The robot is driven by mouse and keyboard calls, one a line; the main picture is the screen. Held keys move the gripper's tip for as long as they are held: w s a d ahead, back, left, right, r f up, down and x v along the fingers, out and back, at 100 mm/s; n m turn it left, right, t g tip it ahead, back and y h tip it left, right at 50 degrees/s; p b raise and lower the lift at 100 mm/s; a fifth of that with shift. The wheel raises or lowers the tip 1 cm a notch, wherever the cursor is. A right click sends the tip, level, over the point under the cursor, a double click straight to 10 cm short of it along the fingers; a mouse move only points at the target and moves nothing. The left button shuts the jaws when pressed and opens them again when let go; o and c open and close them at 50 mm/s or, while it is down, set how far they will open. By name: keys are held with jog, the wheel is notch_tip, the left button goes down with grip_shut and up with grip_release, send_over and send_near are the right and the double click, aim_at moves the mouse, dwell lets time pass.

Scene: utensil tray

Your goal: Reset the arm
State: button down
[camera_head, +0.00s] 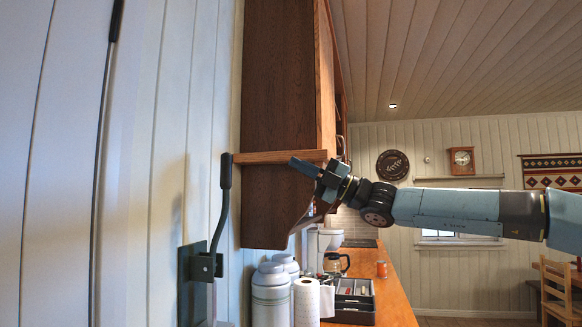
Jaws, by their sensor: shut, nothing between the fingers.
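My arm reaches in from the right side of the head view, stretched nearly level. My gripper (304,167) is shut and empty, pointing left. In the picture it overlaps the lower part of the brown wooden wall cabinet (278,85), close to its ledge; I cannot tell whether it touches. The dark utensil tray (350,312) sits on the wooden counter (391,291) below the arm, with a few utensils showing in it.
White canisters (270,300) and a paper towel roll (306,304) stand left of the tray. A coffee maker (322,243) is behind. A metal lever on a bracket (200,266) is on the left wall. A chair (560,292) is at lower right. Open room lies right of the counter.

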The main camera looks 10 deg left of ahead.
jog(key=shift+d, duration=0.2)
dwell(0.4)
